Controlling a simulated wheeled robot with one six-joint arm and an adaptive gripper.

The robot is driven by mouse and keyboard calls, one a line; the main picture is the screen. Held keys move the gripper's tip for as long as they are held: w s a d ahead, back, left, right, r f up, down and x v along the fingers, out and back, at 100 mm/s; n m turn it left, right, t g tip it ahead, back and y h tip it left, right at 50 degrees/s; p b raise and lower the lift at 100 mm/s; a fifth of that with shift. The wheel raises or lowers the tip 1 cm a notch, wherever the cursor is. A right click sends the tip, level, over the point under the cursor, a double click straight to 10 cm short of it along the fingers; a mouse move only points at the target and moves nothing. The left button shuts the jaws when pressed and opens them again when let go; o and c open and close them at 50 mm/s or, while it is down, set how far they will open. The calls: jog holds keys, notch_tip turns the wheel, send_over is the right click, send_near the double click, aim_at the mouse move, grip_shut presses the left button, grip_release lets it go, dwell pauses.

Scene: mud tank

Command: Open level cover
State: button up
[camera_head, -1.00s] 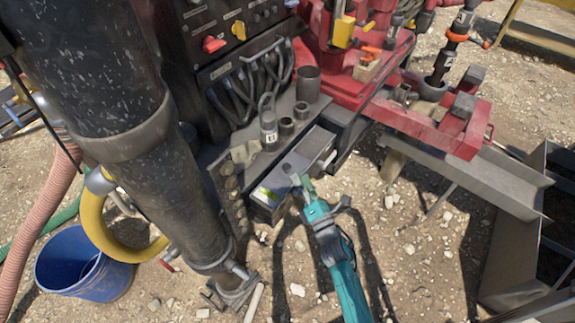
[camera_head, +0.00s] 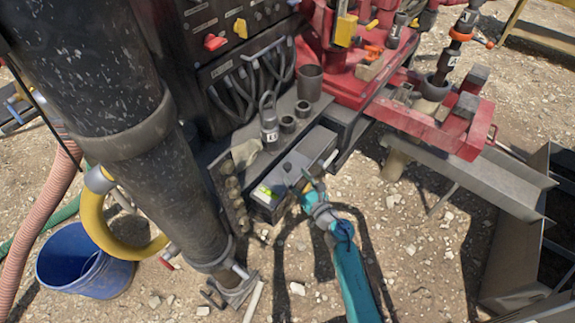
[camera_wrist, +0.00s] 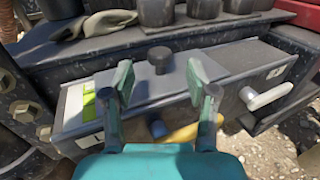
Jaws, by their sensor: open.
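The level housing is a long grey box (camera_wrist: 70,112) below the ledge. Its green level vial (camera_wrist: 89,102) shows at the left end; the green also shows in the head view (camera_head: 266,192). A grey cover plate (camera_wrist: 150,88) with a dark round knob (camera_wrist: 160,56) lies on the box to the right of the vial. My gripper (camera_wrist: 160,84) is open and empty, with its two fingers over the plate, one on each side of the knob in the picture. In the head view my gripper (camera_head: 303,182) is at the box's front side. Whether a finger touches the plate cannot be told.
A white handle (camera_wrist: 268,97) sticks out at the box's right end. Dark cups (camera_wrist: 203,8) and a grey cloth (camera_wrist: 108,22) are on the ledge behind. A thick black column (camera_head: 150,150) stands left, red machinery (camera_head: 430,120) right. Gravel ground in front is open.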

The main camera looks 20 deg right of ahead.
aim_at(290, 169)
jog(key=shift+x, duration=3.1)
